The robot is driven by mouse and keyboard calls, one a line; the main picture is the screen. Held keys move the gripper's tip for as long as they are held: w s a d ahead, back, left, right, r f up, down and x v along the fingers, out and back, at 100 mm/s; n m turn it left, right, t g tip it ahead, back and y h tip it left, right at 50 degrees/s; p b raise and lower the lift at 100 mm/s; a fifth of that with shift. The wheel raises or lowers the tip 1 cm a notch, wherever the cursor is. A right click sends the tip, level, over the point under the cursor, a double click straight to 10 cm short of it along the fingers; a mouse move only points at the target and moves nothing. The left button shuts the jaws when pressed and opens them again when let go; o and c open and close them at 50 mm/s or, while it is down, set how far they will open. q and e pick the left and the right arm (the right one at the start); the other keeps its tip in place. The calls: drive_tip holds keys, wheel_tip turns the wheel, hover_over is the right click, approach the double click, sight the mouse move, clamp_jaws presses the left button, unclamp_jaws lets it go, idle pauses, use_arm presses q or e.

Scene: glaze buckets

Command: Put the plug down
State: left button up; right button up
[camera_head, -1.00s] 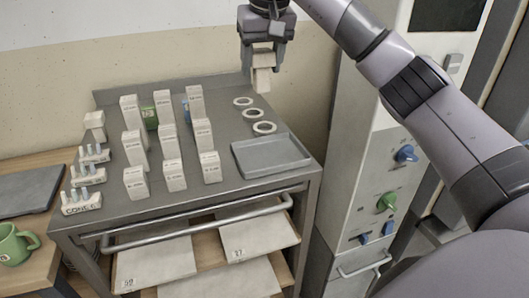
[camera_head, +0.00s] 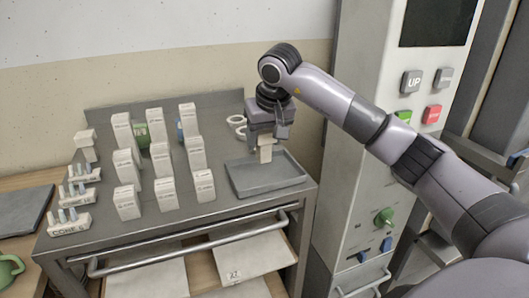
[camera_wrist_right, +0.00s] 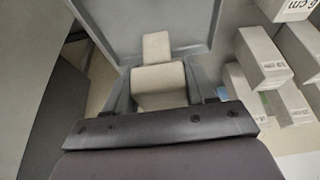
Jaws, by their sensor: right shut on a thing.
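The plug (camera_head: 266,152) is a small cream block with a narrower end, held below my right gripper (camera_head: 266,138). In the right wrist view the plug (camera_wrist_right: 158,82) sits between the two fingers, its narrow end pointing toward the grey tray (camera_wrist_right: 135,12). In the head view the gripper is at the back edge of the shallow grey tray (camera_head: 262,190), and the plug's lower end overlaps the tray's back part. I cannot tell whether the plug touches the tray. The tray looks empty otherwise. My left gripper is not in view.
Several white upright boxes (camera_head: 165,194) stand in rows left of the tray on the grey cart top (camera_head: 225,208). White rings (camera_head: 236,121) lie behind, partly hidden by my gripper. Small racks (camera_head: 70,222) stand at the left. A control cabinet (camera_head: 350,190) rises on the right.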

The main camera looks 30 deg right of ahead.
sight(266, 144)
drive_tip(key=shift+f, duration=1.95)
drive_tip(key=o, duration=1.1)
drive_tip(key=v, duration=1.2)
drive_tip(key=shift+s+f, duration=0.1)
drive_tip(key=shift+s, duration=0.05)
